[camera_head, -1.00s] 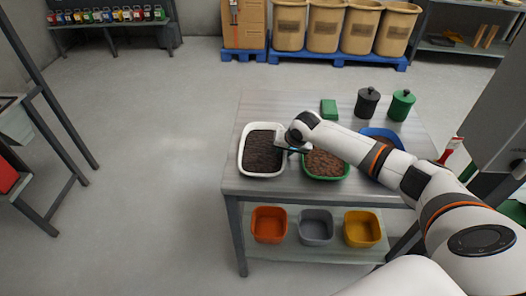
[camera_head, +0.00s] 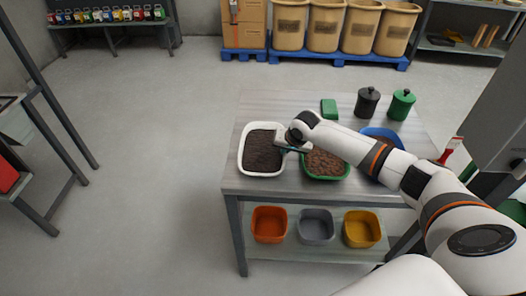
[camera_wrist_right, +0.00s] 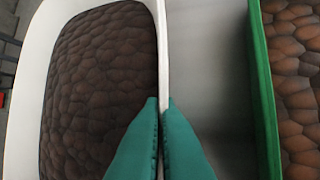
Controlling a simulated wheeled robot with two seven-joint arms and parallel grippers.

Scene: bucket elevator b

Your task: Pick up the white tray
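The white tray (camera_head: 241,152) holds dark brown lumpy material and sits on the left part of the table. My right gripper (camera_head: 286,147) is at the tray's right side. In the right wrist view, its teal fingers (camera_wrist_right: 161,104) are closed together on the thin right wall of the white tray (camera_wrist_right: 162,45), one finger on each side. The tray looks level, and I cannot tell whether it touches the tabletop. My left gripper is not in view.
A green tray (camera_head: 324,178) of reddish-brown lumps stands just right of the white tray, and a blue tray (camera_head: 381,131) is partly behind my arm. A green block (camera_head: 328,109) and two lidded jars stand at the back of the table (camera_head: 283,107). Bins sit on the lower shelf.

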